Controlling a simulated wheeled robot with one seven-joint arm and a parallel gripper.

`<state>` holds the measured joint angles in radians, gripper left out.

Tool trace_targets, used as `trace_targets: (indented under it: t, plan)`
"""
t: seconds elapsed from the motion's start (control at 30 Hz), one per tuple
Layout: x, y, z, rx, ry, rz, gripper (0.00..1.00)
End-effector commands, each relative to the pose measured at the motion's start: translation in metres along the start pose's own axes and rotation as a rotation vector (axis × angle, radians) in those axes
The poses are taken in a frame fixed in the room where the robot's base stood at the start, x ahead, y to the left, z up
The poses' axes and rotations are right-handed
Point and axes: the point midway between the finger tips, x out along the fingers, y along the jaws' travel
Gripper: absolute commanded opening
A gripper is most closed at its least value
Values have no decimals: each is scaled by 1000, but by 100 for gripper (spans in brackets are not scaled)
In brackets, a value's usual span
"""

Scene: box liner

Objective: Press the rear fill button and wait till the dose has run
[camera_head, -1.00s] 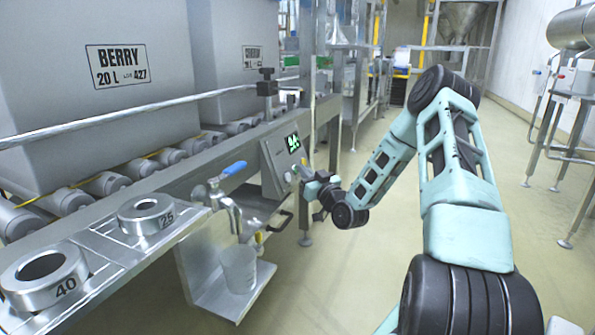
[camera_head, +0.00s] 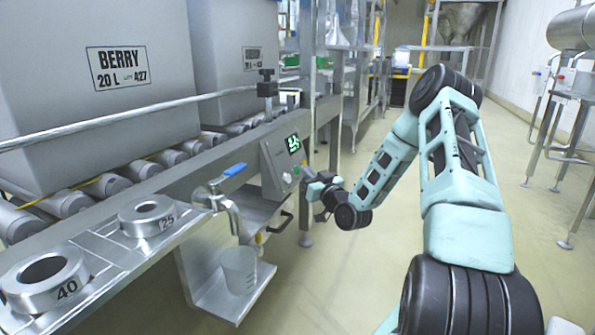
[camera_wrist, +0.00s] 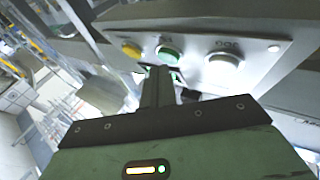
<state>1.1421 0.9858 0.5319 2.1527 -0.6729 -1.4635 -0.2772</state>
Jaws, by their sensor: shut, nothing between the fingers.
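The control panel (camera_head: 272,168) stands on the conveyor's side rail, with a lit green display (camera_head: 292,143) whose digits are too small to read. In the wrist view the panel carries a yellow button (camera_wrist: 131,49), a green button (camera_wrist: 168,54) and a larger pale grey button (camera_wrist: 224,58). My gripper (camera_wrist: 160,72) is shut and empty, its fingertips just below the green button; I cannot tell whether they touch it. In the head view my gripper (camera_head: 308,180) is at the panel's right side. A clear measuring cup (camera_head: 239,270) stands under the tap (camera_head: 228,205).
The tap has a blue lever (camera_head: 235,169). Weights or rings marked 40 (camera_head: 45,280) and 25 (camera_head: 147,215) sit on the front ledge. A large grey box labelled BERRY (camera_head: 95,110) stands on the rollers.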

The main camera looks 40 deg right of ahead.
Motion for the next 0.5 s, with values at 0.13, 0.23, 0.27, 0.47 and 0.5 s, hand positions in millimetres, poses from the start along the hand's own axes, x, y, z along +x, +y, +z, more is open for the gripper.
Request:
trace_targets:
  t: [0.13,0.23,0.27,0.47,0.5]
  plan:
    - [-4,3,-4,-1,0,1,0]
    - [-5,4,-4,-1,1,1,0]
    - [-5,4,-4,-1,1,0,0]
    - [-5,4,-4,-1,1,1,0]
    - [-6,5,-5,-2,1,1,0]
